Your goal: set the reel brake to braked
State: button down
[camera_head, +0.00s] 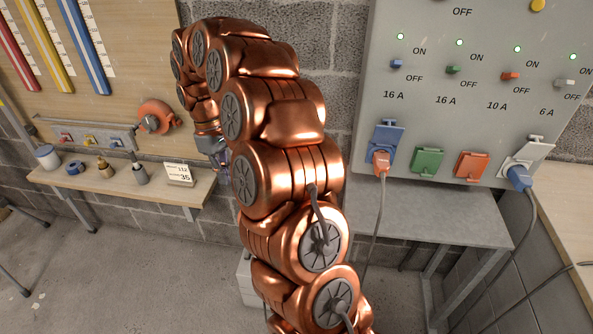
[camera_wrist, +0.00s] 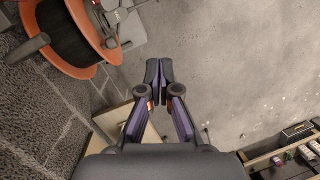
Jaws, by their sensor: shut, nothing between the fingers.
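An orange reel (camera_head: 155,117) with a grey middle is mounted at the lower right of the wooden board, left of my arm. In the wrist view the orange reel (camera_wrist: 107,42) with a dark middle is cut off at the top left.
A shelf (camera_head: 100,180) below the board carries several small items and a white sign (camera_head: 179,174). A grey panel (camera_head: 440,110) with switches, sockets and plugged cables stands at the right, above a grey bench (camera_head: 430,212). The floor at lower left is largely clear.

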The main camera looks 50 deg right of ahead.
jog(key=w+d+f+m+p, duration=0.1)
jog(key=d+f+p, duration=0.1)
jog(key=d, duration=1)
jog(key=w+d+f+g+h+p, duration=0.1)
jog(key=d+f+p, duration=0.2)
jog(key=d, duration=0.9)
jog(key=shift+w+d+f+m+g, duration=0.15)
jog(key=shift+w+f+m+g, duration=0.2)
jog(key=shift+f, duration=0.45)
jog(key=p+x, duration=0.2)
jog(key=x, duration=0.6)
jog(key=shift+s+f, duration=0.15)
jog(key=shift+f, duration=0.1)
jog(key=shift+s+f, duration=0.2)
jog(key=shift+f, duration=0.5)
jog(key=shift+d, duration=0.1)
jog(key=shift+s, duration=0.1)
